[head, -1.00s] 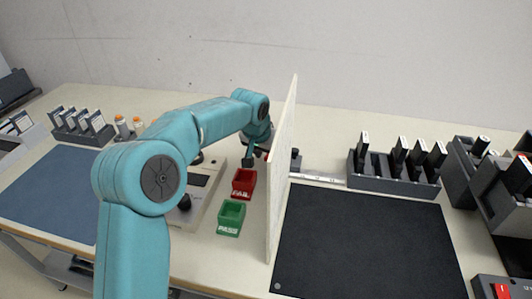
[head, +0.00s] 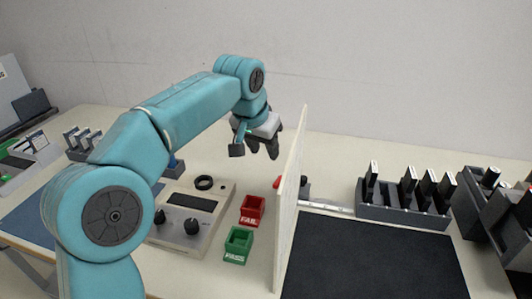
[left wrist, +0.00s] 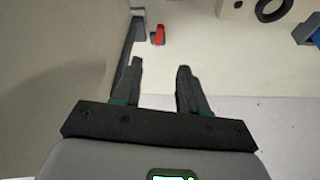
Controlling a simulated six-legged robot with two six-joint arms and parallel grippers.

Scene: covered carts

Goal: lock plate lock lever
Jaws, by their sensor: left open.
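My left gripper (head: 263,149) is open and empty, raised above the bench just left of the upright cream panel. Its spread fingers also show in the left wrist view (left wrist: 160,68). A small red lever-like part (head: 277,182) is partly hidden at the panel's left face, below the gripper. It also shows in the left wrist view (left wrist: 159,35), beyond the gap between the fingers and apart from them. A dark grey piece beside it is seen only in part. I cannot clearly make out the lock plate. My right gripper is out of view.
The cream panel (head: 290,215) stands upright right of the gripper. A tester box with knobs (head: 190,226), a black ring (head: 204,182), a red FAIL bin (head: 252,217) and a green PASS bin (head: 237,249) stand left of it. The black mat (head: 370,256) is clear.

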